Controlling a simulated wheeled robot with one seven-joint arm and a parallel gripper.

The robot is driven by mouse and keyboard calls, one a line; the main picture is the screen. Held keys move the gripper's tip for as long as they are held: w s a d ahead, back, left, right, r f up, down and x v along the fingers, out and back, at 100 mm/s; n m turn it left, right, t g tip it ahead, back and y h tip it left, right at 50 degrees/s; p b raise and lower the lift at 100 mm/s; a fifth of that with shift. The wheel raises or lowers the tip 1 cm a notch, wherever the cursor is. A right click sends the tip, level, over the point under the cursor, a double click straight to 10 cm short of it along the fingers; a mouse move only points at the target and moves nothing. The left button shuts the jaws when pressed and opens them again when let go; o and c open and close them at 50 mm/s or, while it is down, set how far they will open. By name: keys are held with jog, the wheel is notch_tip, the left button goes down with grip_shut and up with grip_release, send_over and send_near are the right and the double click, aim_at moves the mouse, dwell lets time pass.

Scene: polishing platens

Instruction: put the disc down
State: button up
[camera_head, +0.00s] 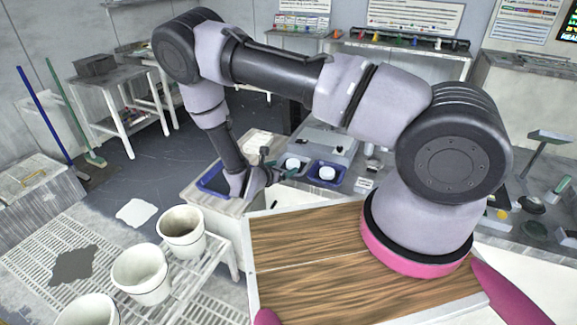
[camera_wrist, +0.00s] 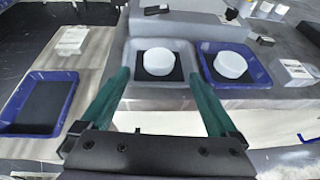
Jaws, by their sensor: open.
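My gripper (camera_wrist: 160,80) is open, with its two green fingers spread apart. It also shows in the head view (camera_head: 268,165), small and partly hidden by my arm. A white disc (camera_wrist: 159,62) lies on a dark pad in a grey tray (camera_wrist: 135,98); it appears between my fingertips, and I cannot tell whether they touch it. A second white disc (camera_wrist: 231,65) sits on a dark pad in a blue tray (camera_wrist: 262,74) to the right. A blue tray (camera_wrist: 68,107) at the left holds a dark pad and no disc. Both discs show in the head view.
A grey machine body (camera_head: 322,140) stands behind the discs. White buckets (camera_head: 140,272) stand on a slatted bench at front left.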

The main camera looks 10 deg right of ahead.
jog(key=v, duration=0.5)
jog(key=shift+s, duration=0.1)
jog(key=shift+r, duration=0.15)
jog(key=s+d+r+m+g+y, duration=0.1)
jog(key=d+r+m+g, duration=0.25)
jog(key=r+m, duration=0.45)
jog(key=s+d+r+m+g, duration=0.2)
jog(key=d+r+m, duration=0.2)
jog(key=r, duration=0.7)
jog(key=s+d+r+m+g+y, duration=0.1)
jog(key=d+r+m+g, duration=0.25)
jog(key=r+m, duration=0.45)
jog(key=s+d+r+m+t+y, duration=0.1)
jog(key=s+r+m+t+y, duration=0.2)
jog(key=r, duration=0.9)
jog(key=s+r+m+t+y, duration=0.3)
jog(key=s+r+m+y, duration=0.2)
jog(key=s+r+m, duration=0.4)
jog(key=s+r, duration=0.3)
jog(key=s, duration=0.1)
jog(key=shift+s+d+y, duration=0.25)
jog(key=shift+d+y, duration=0.15)
